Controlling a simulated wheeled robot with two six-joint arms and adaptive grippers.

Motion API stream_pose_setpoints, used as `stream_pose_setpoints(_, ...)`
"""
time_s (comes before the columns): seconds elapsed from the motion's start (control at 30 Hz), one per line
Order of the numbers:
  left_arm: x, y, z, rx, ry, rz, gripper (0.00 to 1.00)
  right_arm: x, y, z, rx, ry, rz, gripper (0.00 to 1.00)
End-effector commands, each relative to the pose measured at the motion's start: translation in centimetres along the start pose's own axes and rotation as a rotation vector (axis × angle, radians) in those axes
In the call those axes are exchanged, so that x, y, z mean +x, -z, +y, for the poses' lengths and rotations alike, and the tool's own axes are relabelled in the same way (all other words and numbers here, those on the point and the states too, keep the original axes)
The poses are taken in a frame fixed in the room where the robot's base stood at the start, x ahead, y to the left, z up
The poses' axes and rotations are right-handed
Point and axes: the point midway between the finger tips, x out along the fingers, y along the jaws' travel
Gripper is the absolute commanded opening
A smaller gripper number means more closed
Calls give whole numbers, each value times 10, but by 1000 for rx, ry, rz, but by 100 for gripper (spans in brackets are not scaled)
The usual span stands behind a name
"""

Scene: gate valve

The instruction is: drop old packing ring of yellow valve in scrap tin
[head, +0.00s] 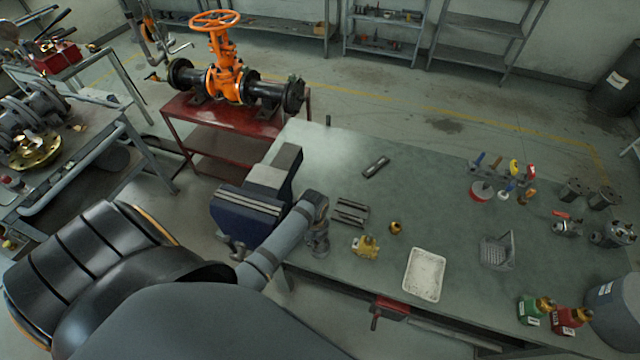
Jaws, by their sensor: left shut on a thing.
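The yellow valve body (365,246) sits on the workbench, with a small yellow-brown part (396,228) just right of it. My left gripper (318,247) points down over the bench, left of the yellow valve. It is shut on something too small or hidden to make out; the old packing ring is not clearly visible. A grey tin (612,318) with a white label stands at the bench's right front corner, cut off by the picture edge. It looks like the scrap tin, but I cannot read the label. My right gripper is not in view.
A white tray (425,274) lies front centre. A blue vise (247,214) stands at the bench's left edge. A grey holder (497,251) and several tools are to the right.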

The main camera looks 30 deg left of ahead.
Motion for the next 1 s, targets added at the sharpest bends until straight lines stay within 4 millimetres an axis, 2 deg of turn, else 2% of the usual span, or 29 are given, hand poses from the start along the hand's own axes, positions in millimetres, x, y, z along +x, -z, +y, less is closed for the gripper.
stream_pose_setpoints(0.03,0,0,0,0,0,0,20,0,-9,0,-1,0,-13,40)
stream_pose_setpoints(0.2,0,0,0,0,0,0,43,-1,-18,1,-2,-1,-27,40)
stream_pose_setpoints(0.57,-5,0,0,0,0,-1,44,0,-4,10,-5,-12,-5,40)
stream_pose_setpoints(0.67,-20,-1,-1,0,3,-3,44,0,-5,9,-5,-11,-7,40)
stream_pose_setpoints(1.0,-99,-1,-1,0,3,-3,44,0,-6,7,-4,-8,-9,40)
